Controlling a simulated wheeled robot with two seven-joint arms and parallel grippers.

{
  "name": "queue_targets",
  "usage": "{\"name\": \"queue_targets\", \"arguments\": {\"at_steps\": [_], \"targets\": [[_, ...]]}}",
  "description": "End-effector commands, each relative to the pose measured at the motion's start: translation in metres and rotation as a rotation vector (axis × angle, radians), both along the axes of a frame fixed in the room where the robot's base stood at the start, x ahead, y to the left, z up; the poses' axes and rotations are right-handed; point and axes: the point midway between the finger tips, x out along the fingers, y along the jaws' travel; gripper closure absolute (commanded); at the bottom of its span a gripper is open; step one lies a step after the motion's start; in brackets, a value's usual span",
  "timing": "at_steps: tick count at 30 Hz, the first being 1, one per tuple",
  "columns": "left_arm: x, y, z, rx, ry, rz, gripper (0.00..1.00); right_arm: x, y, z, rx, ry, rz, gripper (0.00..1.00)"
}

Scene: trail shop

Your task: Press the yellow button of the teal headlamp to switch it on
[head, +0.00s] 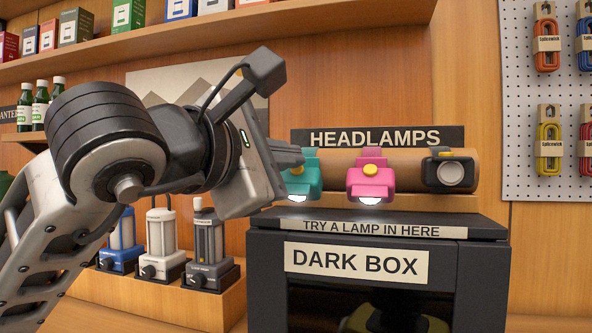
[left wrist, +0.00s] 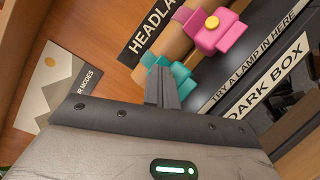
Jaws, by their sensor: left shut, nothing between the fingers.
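The teal headlamp (head: 308,182) sits at the left end of a brown cylinder under the HEADLAMPS sign. Its lower lens looks bright white. A bit of its yellow button (head: 297,171) shows just below my fingertips in the head view. My left gripper (head: 300,157) is shut and empty, its fingertips over the upper left of the teal headlamp; whether they touch the button I cannot tell. In the left wrist view, the shut fingers (left wrist: 161,82) overlap the teal headlamp (left wrist: 182,76) and hide its button. My right gripper is not in view.
A pink headlamp (head: 370,177) with a yellow button and bright lens sits to the right, then a black headlamp (head: 450,172). The dark box (head: 270,270) stands below. Lanterns (head: 161,238) stand lower left, below my arm. A pegboard (head: 520,100) hangs at right.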

Motion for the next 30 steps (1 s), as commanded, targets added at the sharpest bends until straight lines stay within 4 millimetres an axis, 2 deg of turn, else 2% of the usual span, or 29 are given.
{"name": "queue_targets", "arguments": {"at_steps": [16, 30], "targets": [[-0.009, 0.003, 0.009, -0.001, -0.001, 0.0, 1.0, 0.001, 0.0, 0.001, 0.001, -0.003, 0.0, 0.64], [-0.039, 0.013, 0.043, 0.0, -0.004, 0.0, 1.0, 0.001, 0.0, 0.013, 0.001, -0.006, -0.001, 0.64]]}}
